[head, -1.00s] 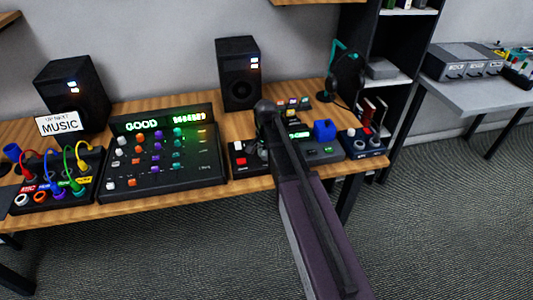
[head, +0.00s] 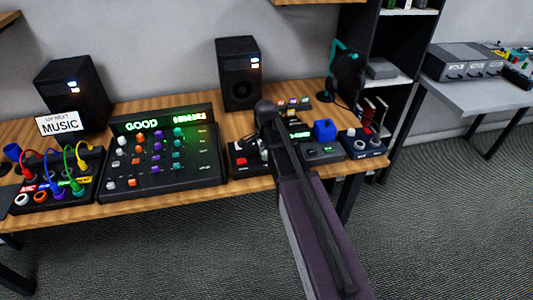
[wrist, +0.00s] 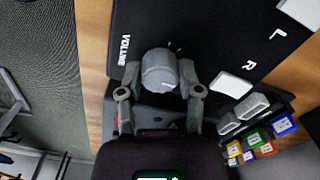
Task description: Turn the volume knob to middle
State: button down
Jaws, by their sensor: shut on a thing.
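The volume knob (wrist: 160,68) is a round grey knob with a light line on its face, on a black panel (wrist: 222,28). The word VOLUME is printed beside it in the wrist view. My gripper (wrist: 159,82) is shut on the knob, one finger on each side. In the head view my arm ends over the small black device (head: 240,168) right of the mixer. The knob cannot be made out there, behind my arm and gripper.
The mixer (head: 190,172) with a lit GOOD display stands to the left. Two speakers (head: 238,75) stand behind. A blue block (head: 324,130) and a small switch box (head: 364,145) are to the right. White keys (wrist: 232,85) marked L and R are near the knob.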

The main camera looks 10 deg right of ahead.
jog(key=shift+s, duration=0.1)
jog(key=shift+c, duration=1.3)
grip_release()
